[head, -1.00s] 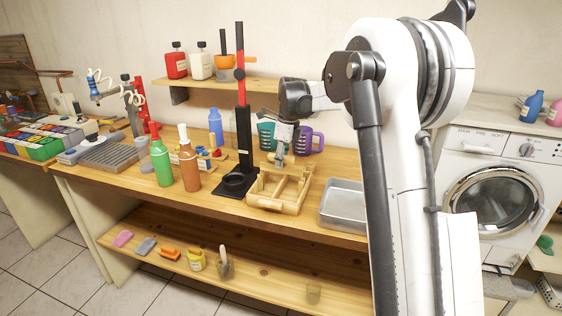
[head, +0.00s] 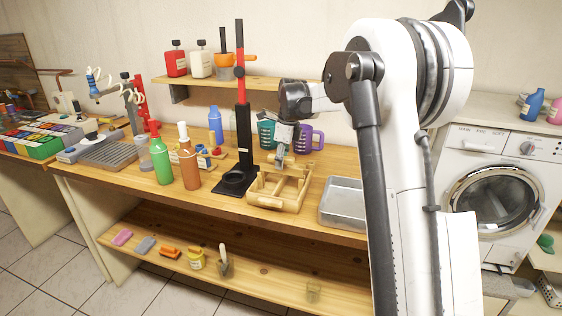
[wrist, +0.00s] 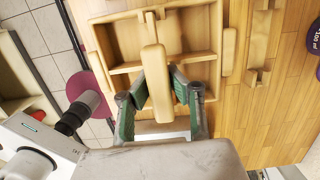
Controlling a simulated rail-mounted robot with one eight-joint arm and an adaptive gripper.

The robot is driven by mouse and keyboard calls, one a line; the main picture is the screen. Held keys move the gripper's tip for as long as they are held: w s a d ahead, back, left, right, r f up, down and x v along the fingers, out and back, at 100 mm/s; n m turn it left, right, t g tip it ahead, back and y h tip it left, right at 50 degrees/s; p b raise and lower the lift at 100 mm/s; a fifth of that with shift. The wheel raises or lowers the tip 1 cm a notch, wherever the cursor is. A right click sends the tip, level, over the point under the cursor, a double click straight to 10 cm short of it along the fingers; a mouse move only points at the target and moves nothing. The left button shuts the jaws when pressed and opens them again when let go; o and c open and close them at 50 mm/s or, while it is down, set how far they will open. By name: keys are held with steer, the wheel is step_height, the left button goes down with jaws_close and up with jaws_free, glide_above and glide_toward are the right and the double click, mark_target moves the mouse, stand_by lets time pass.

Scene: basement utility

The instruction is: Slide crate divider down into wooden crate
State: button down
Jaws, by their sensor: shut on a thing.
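The wooden crate (head: 266,202) stands on the workbench with its open top up; inner walls and compartments show in it. In the wrist view the crate (wrist: 190,16) lies below my gripper. My gripper (head: 281,158) points down over the crate's back part. In the wrist view its two green-sided fingers (wrist: 159,100) are shut on the light wooden crate divider (wrist: 155,62), which is seen nearly edge-on. The divider lies across the view of the crate's middle; how deep it sits, or whether it touches the crate, I cannot tell.
A black stand with a red post (head: 243,130) is left of the crate, and a metal tray (head: 342,203) is right of it. Purple (head: 308,139) and teal mugs stand behind. A small notched wooden piece (wrist: 258,78) lies on the bench beside the crate.

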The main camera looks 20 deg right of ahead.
steer(key=shift+f+b, duration=0.65)
steer(key=shift+f, duration=0.6)
steer(key=c, duration=1.6)
jaws_free()
steer(key=shift+r, duration=0.2)
steer(key=r, duration=0.4)
steer(key=d+r, duration=0.1)
steer(key=r, duration=0.2)
steer(key=s+r, duration=0.1)
steer(key=r, duration=0.3)
steer(key=shift+d+r, duration=0.15)
steer(key=shift+r, duration=0.15)
steer(key=shift+s, duration=0.1)
